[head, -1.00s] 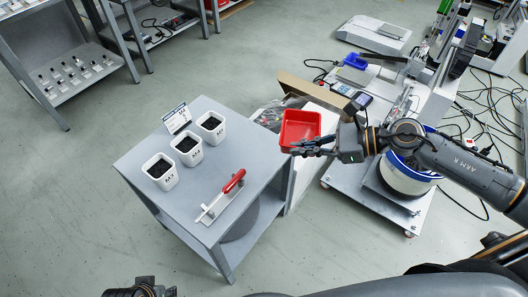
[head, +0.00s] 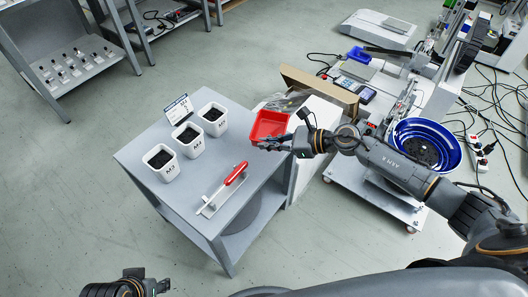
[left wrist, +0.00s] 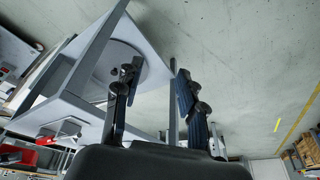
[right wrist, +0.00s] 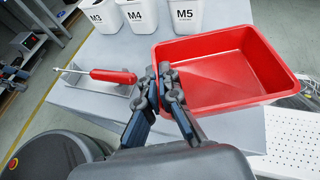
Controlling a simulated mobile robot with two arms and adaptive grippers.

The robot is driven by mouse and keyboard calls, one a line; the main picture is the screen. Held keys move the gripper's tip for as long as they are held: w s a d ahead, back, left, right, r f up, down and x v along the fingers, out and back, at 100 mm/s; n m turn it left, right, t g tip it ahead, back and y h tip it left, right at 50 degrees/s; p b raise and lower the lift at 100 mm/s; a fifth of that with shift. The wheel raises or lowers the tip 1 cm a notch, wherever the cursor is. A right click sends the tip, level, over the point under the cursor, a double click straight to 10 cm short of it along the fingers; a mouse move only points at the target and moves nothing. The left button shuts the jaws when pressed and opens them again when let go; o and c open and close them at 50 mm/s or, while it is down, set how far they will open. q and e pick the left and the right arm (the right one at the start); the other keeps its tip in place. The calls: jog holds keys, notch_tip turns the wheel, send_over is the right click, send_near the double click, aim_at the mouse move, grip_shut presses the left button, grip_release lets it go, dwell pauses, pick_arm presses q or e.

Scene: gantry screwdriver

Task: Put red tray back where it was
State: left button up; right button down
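The red tray (head: 266,127) is at the back right corner of the grey table (head: 255,180). It looks empty in the right wrist view (right wrist: 225,75). My right gripper (head: 270,146) is shut on the tray's near rim; the closed fingers also show in the right wrist view (right wrist: 165,82). The tray overlaps the table's right edge in the picture, and I cannot tell whether it touches the top. My left gripper (left wrist: 158,85) is open and empty, low beside the table; in the head view part of it (head: 140,284) shows at the bottom left.
White cups M3 (head: 163,165), M4 (head: 190,143) and M5 (head: 213,121) stand on the table, with a sign (head: 179,109) behind. A red-handled screwdriver (head: 235,173) lies on a holder in front. A cardboard box (head: 318,90) and a blue bowl (head: 425,146) are right.

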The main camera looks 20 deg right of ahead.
aim_at(264, 158)
jog(key=shift+w+a+f, duration=0.45)
jog(key=shift+f, duration=0.3)
pick_arm(q)
jog(key=shift+s+a+r+b, duration=0.1)
jog(key=shift+s+r+b, duration=0.3)
jog(key=shift+b, duration=0.25)
pick_arm(e)
jog(key=shift+f, duration=1.55)
pick_arm(q)
jog(key=shift+w+f, duration=0.1)
jog(key=shift+w, duration=0.05)
pick_arm(e)
jog(key=shift+f, duration=0.2)
jog(key=c, duration=2)
grip_release()
pick_arm(q)
jog(key=shift+w, duration=0.15)
pick_arm(e)
jog(key=o, duration=0.5)
